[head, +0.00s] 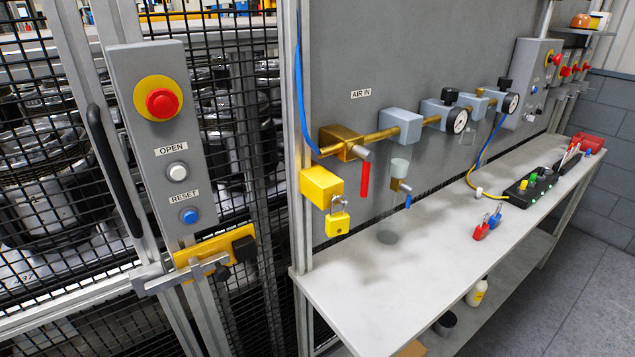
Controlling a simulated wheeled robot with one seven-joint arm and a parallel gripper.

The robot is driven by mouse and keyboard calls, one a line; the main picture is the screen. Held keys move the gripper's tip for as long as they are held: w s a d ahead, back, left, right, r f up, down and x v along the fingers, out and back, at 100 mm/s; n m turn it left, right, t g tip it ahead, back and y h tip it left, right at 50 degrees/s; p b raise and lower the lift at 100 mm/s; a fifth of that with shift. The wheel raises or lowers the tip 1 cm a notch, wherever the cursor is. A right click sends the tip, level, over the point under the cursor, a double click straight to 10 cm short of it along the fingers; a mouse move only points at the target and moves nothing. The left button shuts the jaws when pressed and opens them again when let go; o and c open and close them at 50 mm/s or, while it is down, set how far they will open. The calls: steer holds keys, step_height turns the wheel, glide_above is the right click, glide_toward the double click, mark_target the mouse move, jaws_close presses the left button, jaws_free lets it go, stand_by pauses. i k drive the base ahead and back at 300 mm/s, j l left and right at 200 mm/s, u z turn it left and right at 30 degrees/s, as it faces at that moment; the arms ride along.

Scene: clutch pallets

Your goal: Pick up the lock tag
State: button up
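I cannot make out with certainty which thing is the lock tag. A yellow padlock (337,223) hangs by its shackle below a yellow block (321,187) at the left end of the air line. A small red padlock-like piece (481,230) and a blue one (495,218) are close together on the grey bench top (385,292). No separate paper or plastic tag can be told on any of them at this size. My gripper is not in view.
A control post with a red emergency button (162,104) stands left, before a black mesh fence. A brass valve with a red handle (365,178) and gauges (457,120) line the panel. A black box with coloured buttons (532,185) sits farther back. The front bench top is clear.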

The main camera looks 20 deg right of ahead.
mark_target(573, 149)
steer(key=z, duration=1.5)
steer(key=i+l+z, duration=0.45)
steer(key=i, duration=0.25)
steer(key=i+l+z, duration=0.2)
steer(key=i, duration=0.65)
steer(key=i+l+z, duration=0.25)
steer(key=i, duration=0.6)
steer(key=i+l+u, duration=0.1)
steer(key=i+u, duration=0.35)
steer(key=i+l+u, duration=0.25)
steer(key=i+u, duration=0.25)
steer(key=i+l+u, duration=0.65)
steer(key=l+u, duration=0.25)
